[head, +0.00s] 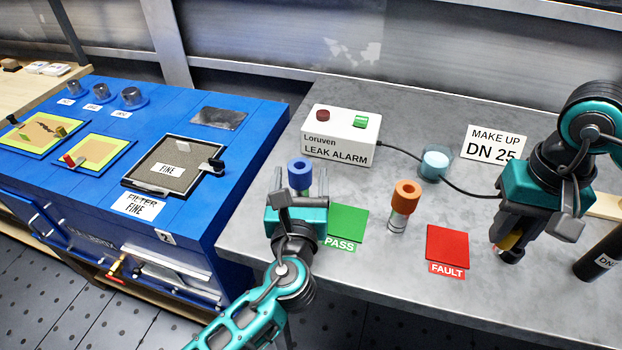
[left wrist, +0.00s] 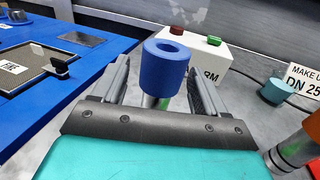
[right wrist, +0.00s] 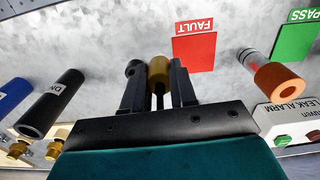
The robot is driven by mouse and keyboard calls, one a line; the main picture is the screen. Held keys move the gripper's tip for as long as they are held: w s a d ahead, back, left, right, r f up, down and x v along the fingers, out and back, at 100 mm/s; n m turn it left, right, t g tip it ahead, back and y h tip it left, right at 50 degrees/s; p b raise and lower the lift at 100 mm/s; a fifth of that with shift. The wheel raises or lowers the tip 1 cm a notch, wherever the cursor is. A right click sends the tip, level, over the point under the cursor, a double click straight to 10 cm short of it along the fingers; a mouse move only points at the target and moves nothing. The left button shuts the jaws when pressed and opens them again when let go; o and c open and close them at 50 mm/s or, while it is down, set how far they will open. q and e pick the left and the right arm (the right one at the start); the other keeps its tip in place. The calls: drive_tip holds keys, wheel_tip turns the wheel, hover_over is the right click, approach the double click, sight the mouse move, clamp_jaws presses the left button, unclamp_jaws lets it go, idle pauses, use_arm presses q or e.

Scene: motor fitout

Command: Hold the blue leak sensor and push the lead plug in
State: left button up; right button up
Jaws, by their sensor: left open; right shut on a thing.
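The blue leak sensor (head: 300,172) stands upright on the grey bench, left of the green PASS card. It also shows in the left wrist view (left wrist: 165,68), between the two spread fingers. My left gripper (head: 297,190) is open around the sensor, with a gap visible on each side. My right gripper (head: 512,245) is shut on the lead plug (right wrist: 159,72), a yellow-brass piece with a dark part beside it. A black cable (head: 450,182) runs from the white leak alarm box (head: 340,136) toward my right gripper. The plug is well to the right of the sensor, apart from it.
An orange sensor (head: 407,194) stands between the green PASS card (head: 347,224) and the red FAULT card (head: 447,247). A teal-topped cup (head: 435,163) stands behind it. A black pipe (head: 600,258) lies at the right edge. The blue cabinet (head: 235,165) is at the left.

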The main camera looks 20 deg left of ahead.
use_arm(q)
drive_tip(key=c, duration=1.2)
idle(0.6)
use_arm(e)
drive_tip(key=w+a+r+m, duration=0.1)
drive_tip(key=a+r, duration=0.2)
drive_tip(key=a, duration=0.8)
drive_tip(key=w+a+r+m, duration=0.1)
drive_tip(key=w+a+r, duration=0.1)
drive_tip(key=a, duration=0.9)
drive_tip(key=w+a+r+m, duration=0.2)
drive_tip(key=a+r, duration=0.2)
drive_tip(key=a, duration=0.7)
drive_tip(key=shift+w+r, duration=0.2)
drive_tip(key=shift+r, duration=0.2)
